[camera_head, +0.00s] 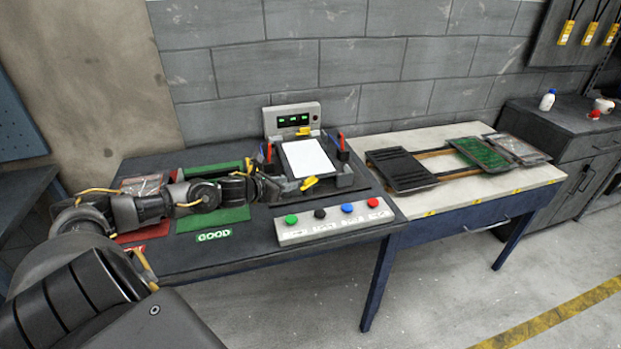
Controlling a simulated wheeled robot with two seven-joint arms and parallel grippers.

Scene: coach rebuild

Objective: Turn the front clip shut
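The yellow front clip (309,184) is at the near edge of a dark test fixture (344,181). It sits slightly aslant, and I cannot tell whether it is turned shut. A white flat panel (308,158) lies in the fixture. A second yellow clip (304,132) is at the fixture's far edge. My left gripper (279,184) is at the fixture's left side, just left of the front clip and seemingly apart from it. Its fingers blend into the dark fixture, so their opening is unclear. My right gripper is out of view.
A button panel (335,221) with several coloured buttons lies in front of the fixture. Red-and-blue upright handles flank the fixture. A green GOOD mat (235,216) and a red mat (150,233) lie left. A pale table (470,190) with trays and boards stands right.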

